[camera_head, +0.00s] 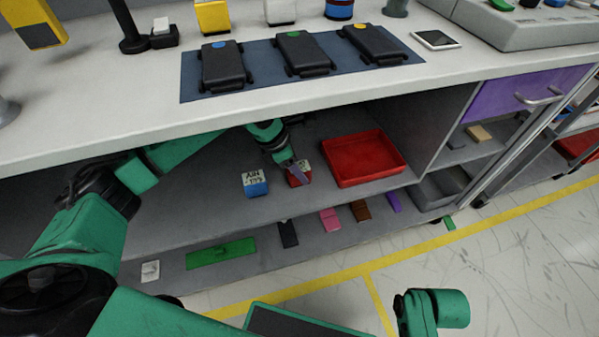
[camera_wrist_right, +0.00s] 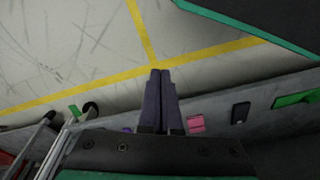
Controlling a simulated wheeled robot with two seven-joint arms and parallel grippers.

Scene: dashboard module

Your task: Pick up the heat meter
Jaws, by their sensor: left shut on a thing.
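A small red and white box (camera_head: 299,178), which looks like the heat meter, is on the shelf under the counter. My left gripper (camera_head: 295,167) reaches in under the counter and is shut on it from above. The fingers hide part of the box, and I cannot tell whether it is clear of the shelf. A similar blue and white box (camera_head: 255,184) with dark lettering stands just left of it, apart from the gripper. My right gripper (camera_wrist_right: 160,82) shows in the right wrist view with its fingers together and nothing between them, over the floor.
An empty red tray (camera_head: 362,158) lies right of the held box. The counter edge (camera_head: 250,113) hangs above my left arm. A lower shelf holds a green board (camera_head: 221,252) and several small flat pieces. Dark modules (camera_head: 304,54) lie on a mat on the counter.

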